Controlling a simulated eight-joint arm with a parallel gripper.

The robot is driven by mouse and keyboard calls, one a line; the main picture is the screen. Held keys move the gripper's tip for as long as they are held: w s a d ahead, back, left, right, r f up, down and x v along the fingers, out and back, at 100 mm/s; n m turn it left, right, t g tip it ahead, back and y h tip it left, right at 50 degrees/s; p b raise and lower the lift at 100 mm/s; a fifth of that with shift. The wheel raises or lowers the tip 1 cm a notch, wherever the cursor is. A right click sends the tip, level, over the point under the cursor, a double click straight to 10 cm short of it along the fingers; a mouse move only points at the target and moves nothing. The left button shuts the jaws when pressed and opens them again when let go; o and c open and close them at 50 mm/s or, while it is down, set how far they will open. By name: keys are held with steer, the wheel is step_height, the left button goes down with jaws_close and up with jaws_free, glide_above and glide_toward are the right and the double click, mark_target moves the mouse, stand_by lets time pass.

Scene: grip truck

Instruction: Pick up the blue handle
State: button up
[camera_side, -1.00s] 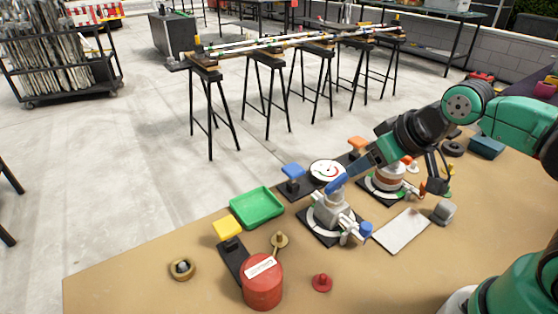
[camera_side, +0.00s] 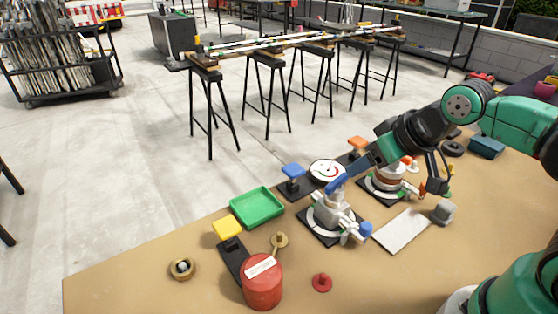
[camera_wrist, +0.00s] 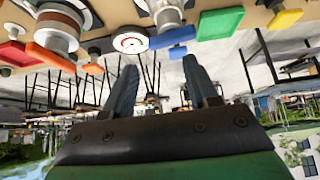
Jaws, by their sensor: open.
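The blue handle (camera_side: 337,184) sits on top of a white-grey valve (camera_side: 328,212) mounted on a black plate. In the wrist view the blue handle (camera_wrist: 172,38) is a bar beyond my fingertips, nearer the right finger. My gripper (camera_side: 352,171) comes in from the upper right, with its tips close to the handle in the side view; I cannot tell whether they touch. In the wrist view my gripper (camera_wrist: 160,66) has its two blue-grey fingers apart, with nothing visible held between them.
A blue paddle (camera_side: 292,171), a round dial (camera_side: 328,171) and a green tray (camera_side: 257,207) lie near the valve. A second valve with an orange handle (camera_wrist: 50,56) stands alongside. A red canister (camera_side: 262,286) and a yellow paddle (camera_side: 227,228) are at the front left.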

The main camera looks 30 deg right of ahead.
mark_target(338, 180)
steer(key=o, duration=0.7)
steer(key=w+n+g, duration=0.1)
steer(key=w+a+f+n+g, duration=0.1)
steer(key=shift+w+g+y, duration=0.1)
steer(key=shift+g+y, duration=0.2)
steer(key=shift+y, duration=0.1)
steer(key=shift+x, duration=2.75)
